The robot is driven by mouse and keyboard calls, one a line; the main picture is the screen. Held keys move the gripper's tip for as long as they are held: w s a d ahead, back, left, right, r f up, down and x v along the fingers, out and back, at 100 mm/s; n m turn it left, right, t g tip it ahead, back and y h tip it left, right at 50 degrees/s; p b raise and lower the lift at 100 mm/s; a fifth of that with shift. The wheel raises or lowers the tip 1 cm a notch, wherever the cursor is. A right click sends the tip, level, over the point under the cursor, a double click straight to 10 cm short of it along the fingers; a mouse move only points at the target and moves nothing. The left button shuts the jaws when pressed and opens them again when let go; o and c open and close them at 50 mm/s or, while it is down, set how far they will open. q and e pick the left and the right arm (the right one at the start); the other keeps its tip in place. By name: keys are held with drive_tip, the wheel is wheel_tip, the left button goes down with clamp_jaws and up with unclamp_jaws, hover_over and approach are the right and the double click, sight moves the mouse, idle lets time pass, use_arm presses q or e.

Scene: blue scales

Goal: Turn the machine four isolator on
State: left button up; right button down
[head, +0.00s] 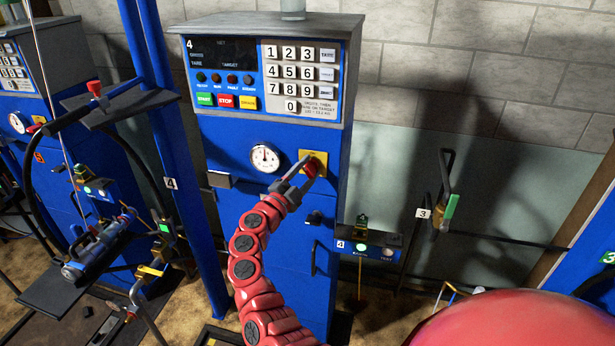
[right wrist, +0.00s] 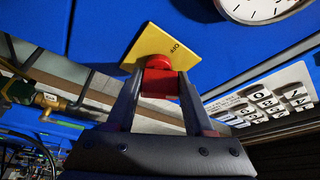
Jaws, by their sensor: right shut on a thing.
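The machine marked 4 (head: 225,155) is a blue cabinet with a display and keypad. Its isolator is a red knob (head: 312,168) on a yellow plate (head: 320,156), below the keypad and right of a round dial. My right gripper (head: 303,174) is at the plate with its fingers on the red knob. In the right wrist view, the fingers are shut on both sides of the red knob (right wrist: 158,80). The yellow plate (right wrist: 172,45) there shows the word OFF and looks tilted in that view. My left gripper is not in view.
A round white dial (head: 265,158) and a dark small knob (head: 314,217) are near the isolator. A blue post (head: 190,200) stands left of the cabinet. A black shelf with lamps (head: 370,238) juts out at the right.

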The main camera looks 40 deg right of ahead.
drive_tip(key=m+g+b, duration=0.1)
drive_tip(key=m, duration=0.2)
drive_tip(key=shift+m+y+b, duration=0.35)
drive_tip(key=shift+m+y, duration=0.05)
drive_tip(key=shift+m+g+y+b, duration=0.3)
drive_tip(key=shift+m+y+b, duration=0.15)
drive_tip(key=shift+m, duration=0.75)
drive_tip(key=shift+c, duration=1.4)
unclamp_jaws()
drive_tip(key=shift+r, duration=0.1)
